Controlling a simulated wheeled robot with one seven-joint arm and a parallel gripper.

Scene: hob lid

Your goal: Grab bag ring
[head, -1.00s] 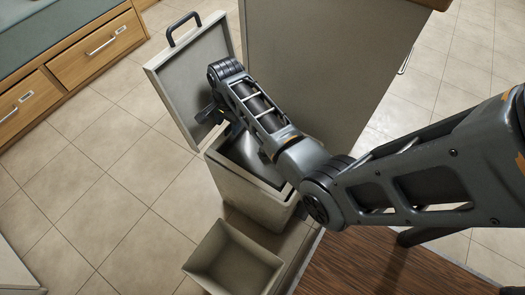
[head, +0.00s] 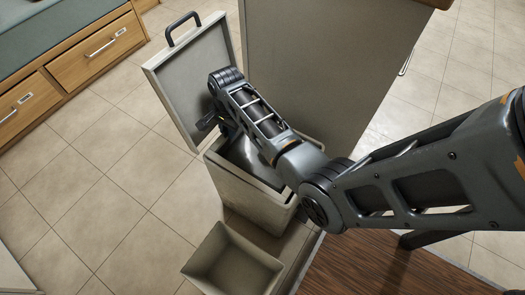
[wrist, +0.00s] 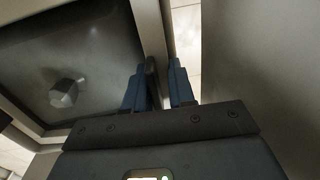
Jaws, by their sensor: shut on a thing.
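An open bin (head: 240,185) stands beside a grey cabinet side, its lid raised. A dark grey liner (head: 245,155) shows inside it, and the wrist view also shows this dark interior (wrist: 90,50). My gripper (wrist: 162,85) points down at one edge of the bin opening. Its two blue fingers are close together on either side of a thin dark strip (wrist: 152,78), which appears to be the bag ring, beside the pale bin rim (wrist: 150,30). In the head view my wrist hides most of the fingers and the ring.
The raised lid (head: 190,80) with a dark handle stands right behind my wrist. A small open empty bin (head: 233,262) is in front. The cabinet side (head: 320,75) is close on the right. Tiled floor is clear on the left. A small grey faceted object (wrist: 65,92) shows inside the bin.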

